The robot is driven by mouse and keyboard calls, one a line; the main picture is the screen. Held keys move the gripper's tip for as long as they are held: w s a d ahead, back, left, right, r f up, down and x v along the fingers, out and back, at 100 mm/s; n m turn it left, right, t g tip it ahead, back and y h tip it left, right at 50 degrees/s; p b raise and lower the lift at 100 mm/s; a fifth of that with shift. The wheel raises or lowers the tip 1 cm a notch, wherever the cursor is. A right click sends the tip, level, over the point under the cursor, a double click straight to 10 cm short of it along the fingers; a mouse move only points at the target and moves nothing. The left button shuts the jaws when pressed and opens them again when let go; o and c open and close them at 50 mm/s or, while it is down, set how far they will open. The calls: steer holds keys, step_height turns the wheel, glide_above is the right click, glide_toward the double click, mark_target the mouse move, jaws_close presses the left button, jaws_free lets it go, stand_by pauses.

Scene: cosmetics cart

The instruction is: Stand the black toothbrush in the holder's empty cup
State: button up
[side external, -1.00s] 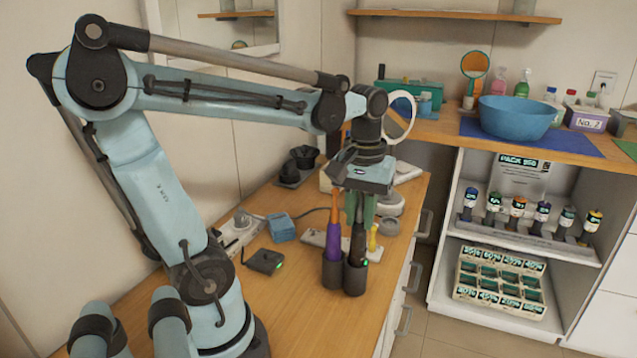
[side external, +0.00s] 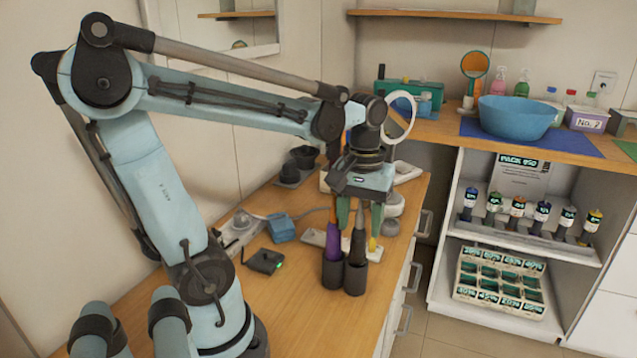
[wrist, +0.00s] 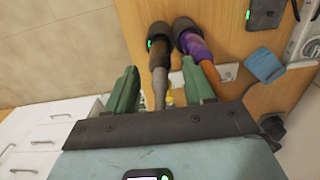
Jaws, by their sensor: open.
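The holder has two dark cups. The black toothbrush (side external: 357,246) stands in the right-hand cup (side external: 355,280), nearly upright, with its grey upper part between my fingers. In the wrist view the black toothbrush (wrist: 160,58) goes into its cup (wrist: 159,29), with a small green light at the cup's rim. The purple toothbrush (side external: 333,242) stands in the other cup (side external: 332,272). My gripper (side external: 360,218) is open above the holder, a green finger on each side of the black toothbrush. In the wrist view my gripper's fingers (wrist: 160,88) are apart, with gaps to the brush.
A dark box with a green light (side external: 264,261) and a blue block (side external: 281,229) lie left of the holder. A white power strip (side external: 318,239) lies behind it. The counter's right edge and drawer handles are close to the holder. The wood in front is clear.

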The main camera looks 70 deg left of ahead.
step_height(320, 180, up, 12)
steer(key=shift+r, duration=0.1)
stand_by(0.6)
stand_by(0.6)
step_height(320, 180, down, 12)
steer(key=shift+f, duration=0.15)
stand_by(0.7)
step_height(320, 180, up, 12)
step_height(320, 180, down, 12)
steer(key=shift+r, duration=2.5)
